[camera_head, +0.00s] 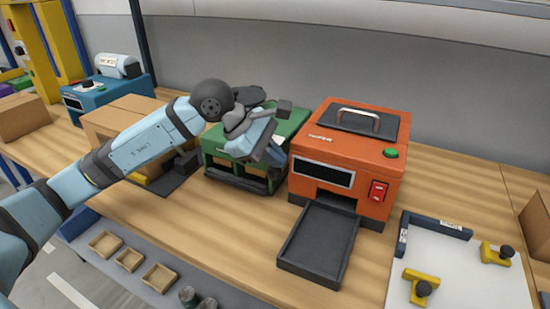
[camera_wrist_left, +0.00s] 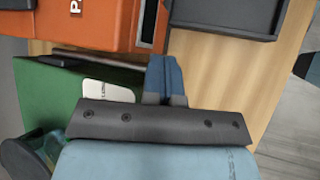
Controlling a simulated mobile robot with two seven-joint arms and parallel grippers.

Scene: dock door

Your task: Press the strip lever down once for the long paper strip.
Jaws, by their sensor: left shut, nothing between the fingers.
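The green machine (camera_head: 226,142) stands in the middle of the bench, partly hidden by my left arm. A dark grey bar with a block end (camera_head: 283,107) shows above it, and I cannot tell for sure whether it is the strip lever. My left gripper (camera_head: 273,153) is shut and empty at the green machine's right front, pointing down. In the wrist view its closed blue fingers (camera_wrist_left: 162,75) are beside the green machine (camera_wrist_left: 48,100) and its white label (camera_wrist_left: 107,91). Contact with a lever cannot be told. No long paper strip is clearly visible. My right gripper is out of view.
An orange machine (camera_head: 345,195) with a dark front tray (camera_head: 318,242) stands close on the right. A cardboard box (camera_head: 115,118) and a blue machine (camera_head: 88,97) are on the left. A white board with yellow clamps (camera_head: 455,270) lies at right. Small trays (camera_head: 160,277) sit in front.

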